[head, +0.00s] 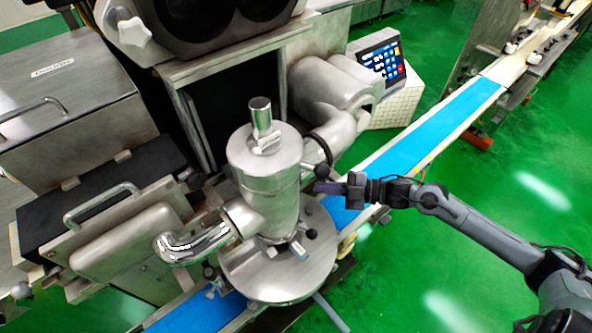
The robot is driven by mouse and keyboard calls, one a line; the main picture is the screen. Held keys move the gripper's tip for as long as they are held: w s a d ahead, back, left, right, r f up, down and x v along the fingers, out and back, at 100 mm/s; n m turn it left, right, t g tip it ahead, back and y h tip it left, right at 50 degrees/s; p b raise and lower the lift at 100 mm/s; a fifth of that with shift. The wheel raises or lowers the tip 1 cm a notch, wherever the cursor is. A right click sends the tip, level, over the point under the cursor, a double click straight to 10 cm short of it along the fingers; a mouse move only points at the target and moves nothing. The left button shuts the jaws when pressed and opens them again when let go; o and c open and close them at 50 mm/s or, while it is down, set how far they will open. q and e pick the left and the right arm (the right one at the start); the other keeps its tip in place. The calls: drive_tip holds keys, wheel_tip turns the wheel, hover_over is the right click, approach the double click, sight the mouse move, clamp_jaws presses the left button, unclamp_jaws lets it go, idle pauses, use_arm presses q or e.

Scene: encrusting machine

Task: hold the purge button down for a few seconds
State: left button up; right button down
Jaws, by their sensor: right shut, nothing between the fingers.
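My right gripper (326,187) reaches in from the right and points left, with its fingers shut and empty. Its tips are in front of or beside the steel cylinder head (268,178) of the encrusting machine; I cannot tell if they touch it. A control panel (381,60) with a dark screen and several blue, white and red keys stands behind, up and to the right of the gripper and apart from it. I cannot make out which key is the purge button. My left gripper is not in view.
A blue conveyor belt (430,132) runs diagonally under the cylinder head and my right gripper. A round steel plate (280,275) and a bent chrome pipe (195,245) are at lower centre. Steel housings fill the left. Green floor (500,170) is open at right.

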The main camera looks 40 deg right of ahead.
use_arm(q)
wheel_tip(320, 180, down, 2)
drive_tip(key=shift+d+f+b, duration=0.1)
drive_tip(key=shift+b, duration=0.55)
use_arm(e)
drive_tip(key=shift+s+d+r+n+g+y, duration=0.1)
drive_tip(key=shift+d+n+g+y, duration=0.15)
drive_tip(key=shift+d+n+y, duration=0.15)
drive_tip(key=shift+s+d+r+n+g+y, duration=0.1)
drive_tip(key=shift+d+n+g+y, duration=0.15)
drive_tip(key=shift+d+n+y, duration=0.15)
drive_tip(key=shift+w+f, duration=0.1)
use_arm(q)
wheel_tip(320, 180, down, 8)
drive_tip(key=b, duration=0.8)
use_arm(e)
drive_tip(key=w, duration=0.8)
drive_tip(key=shift+w+a, duration=0.3)
drive_tip(key=shift+a, duration=0.1)
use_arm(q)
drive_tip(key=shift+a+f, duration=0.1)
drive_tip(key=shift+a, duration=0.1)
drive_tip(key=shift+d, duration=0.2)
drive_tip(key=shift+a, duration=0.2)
